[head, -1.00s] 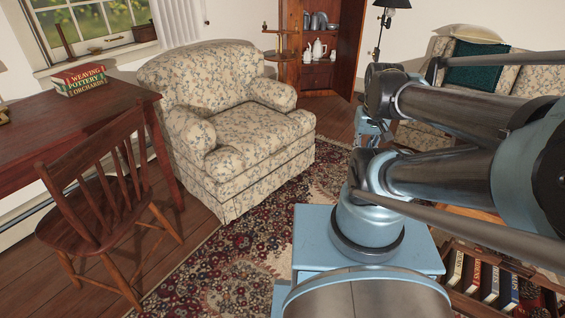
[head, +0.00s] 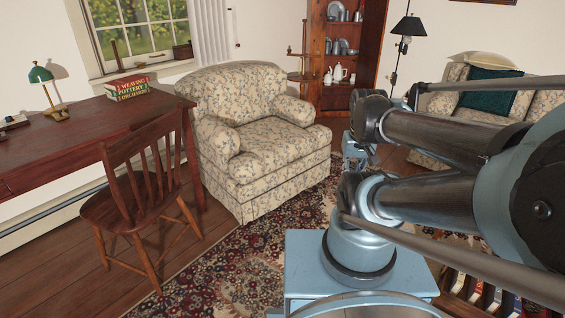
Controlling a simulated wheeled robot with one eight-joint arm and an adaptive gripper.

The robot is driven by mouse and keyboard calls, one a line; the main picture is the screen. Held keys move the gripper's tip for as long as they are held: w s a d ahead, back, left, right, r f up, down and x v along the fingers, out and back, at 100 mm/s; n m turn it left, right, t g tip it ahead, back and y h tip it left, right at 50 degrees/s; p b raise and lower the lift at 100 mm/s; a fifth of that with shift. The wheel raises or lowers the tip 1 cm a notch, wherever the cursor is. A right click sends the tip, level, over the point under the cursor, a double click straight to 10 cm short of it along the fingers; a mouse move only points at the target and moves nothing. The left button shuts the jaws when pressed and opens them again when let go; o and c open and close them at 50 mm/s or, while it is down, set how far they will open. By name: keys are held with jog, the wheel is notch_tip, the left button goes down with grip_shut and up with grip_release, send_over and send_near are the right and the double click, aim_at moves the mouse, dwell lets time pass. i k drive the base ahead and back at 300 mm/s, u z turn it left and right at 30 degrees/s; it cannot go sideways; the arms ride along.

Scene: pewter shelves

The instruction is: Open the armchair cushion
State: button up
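The floral armchair (head: 282,186) stands at the centre of the head view, on the edge of a patterned rug. Its seat cushion (head: 268,143) lies flat between the two rolled arms and shows the same cream floral cloth as the chair. The cushion looks to be in place, with nothing on top of it. My arm reaches from the right side of the picture, in front of and to the right of the armchair. The fingers of my gripper cannot be made out; they are out of sight behind the arm links.
A wooden chair (head: 152,190) and a desk (head: 75,140) with books (head: 128,89) and a green lamp (head: 41,76) are left of the armchair. A cabinet (head: 336,98) is behind. A sofa (head: 449,77) with cushions stands right. Rug (head: 235,265) lies open in front.

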aim_at(270, 144)
jog(key=u, duration=1.05)
jog(key=i, duration=1)
jog(key=z, duration=0.05)
